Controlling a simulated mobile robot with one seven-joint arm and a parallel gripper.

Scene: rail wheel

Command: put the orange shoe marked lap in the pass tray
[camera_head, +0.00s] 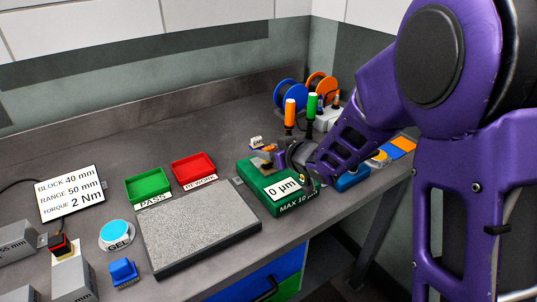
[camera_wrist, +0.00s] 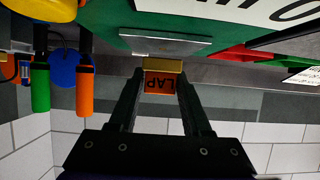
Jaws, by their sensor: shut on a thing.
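The orange shoe marked LAP (camera_wrist: 159,83) is between the two fingers of my gripper (camera_wrist: 161,78) in the wrist view. My gripper is shut on it. A brass-coloured strip (camera_wrist: 165,65) lies along the shoe's edge, close to a grey metal plate on the green gauge box; I cannot tell whether they touch. In the head view my gripper (camera_head: 277,156) is over the back of the green gauge box (camera_head: 250,176), and the shoe is mostly hidden there. The green pass tray (camera_head: 149,186), labelled PASS, is empty, to the left of the gauge.
An empty red rework tray (camera_head: 194,168) stands between the pass tray and the gauge. A grey granite plate (camera_head: 200,228) lies in front of the trays. Orange and green-handled tools (camera_head: 290,112) and spools (camera_head: 290,94) stand behind my gripper. The bench behind the trays is clear.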

